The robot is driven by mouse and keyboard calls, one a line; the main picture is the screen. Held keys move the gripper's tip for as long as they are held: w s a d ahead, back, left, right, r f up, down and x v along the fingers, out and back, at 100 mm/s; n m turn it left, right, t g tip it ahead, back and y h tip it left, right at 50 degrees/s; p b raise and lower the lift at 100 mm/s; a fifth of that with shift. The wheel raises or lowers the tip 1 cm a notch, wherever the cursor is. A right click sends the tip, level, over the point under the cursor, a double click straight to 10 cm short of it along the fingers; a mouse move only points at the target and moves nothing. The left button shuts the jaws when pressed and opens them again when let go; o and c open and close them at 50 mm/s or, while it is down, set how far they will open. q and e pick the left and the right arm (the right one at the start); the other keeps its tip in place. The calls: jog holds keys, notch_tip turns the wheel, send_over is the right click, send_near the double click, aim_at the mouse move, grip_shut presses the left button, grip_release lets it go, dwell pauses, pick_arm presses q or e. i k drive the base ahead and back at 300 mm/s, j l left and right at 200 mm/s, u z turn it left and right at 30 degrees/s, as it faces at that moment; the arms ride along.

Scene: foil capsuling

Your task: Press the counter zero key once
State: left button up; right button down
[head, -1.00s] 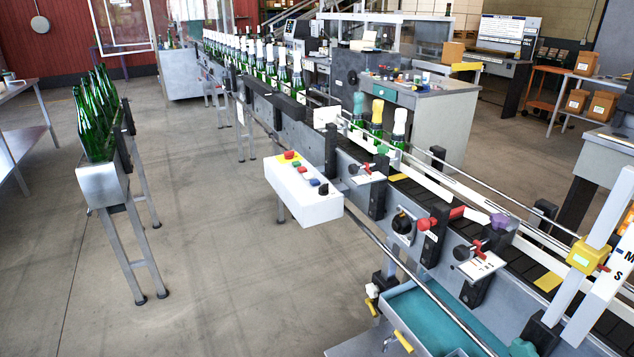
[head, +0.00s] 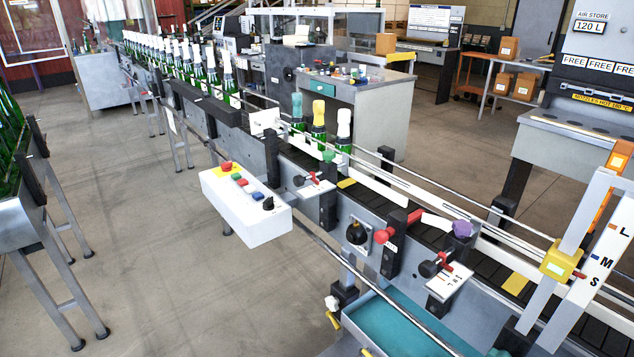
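A white control box (head: 240,214) is mounted on the near side of the conveyor, left of the picture's centre. Its sloped top carries a red mushroom button (head: 227,166) on a yellow base, a green button (head: 235,177), a small red button (head: 243,183), a blue button (head: 257,196) and a black knob (head: 268,204). No lettering is readable on it, so I cannot tell which key, if any, is the counter zero key. Neither of my grippers is in view.
The conveyor (head: 300,174) runs diagonally, carrying three foil-topped bottles (head: 318,128) and a long row behind. Red, black and purple knobs and a teal tray (head: 385,325) are along its near side. A steel bottle rack (head: 22,212) stands left. The floor (head: 140,240) between is clear.

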aim_at(259, 195)
jog(key=i+j+z, duration=0.15)
jog(key=i+j, duration=0.25)
jog(key=i+j+z, duration=0.15)
jog(key=i+j, duration=0.2)
jog(key=i+j+z, duration=0.1)
jog(key=i+j, duration=0.2)
jog(key=j, duration=0.25)
jog(key=i+j+z, duration=0.15)
jog(key=i+j, duration=0.2)
jog(key=j, duration=0.15)
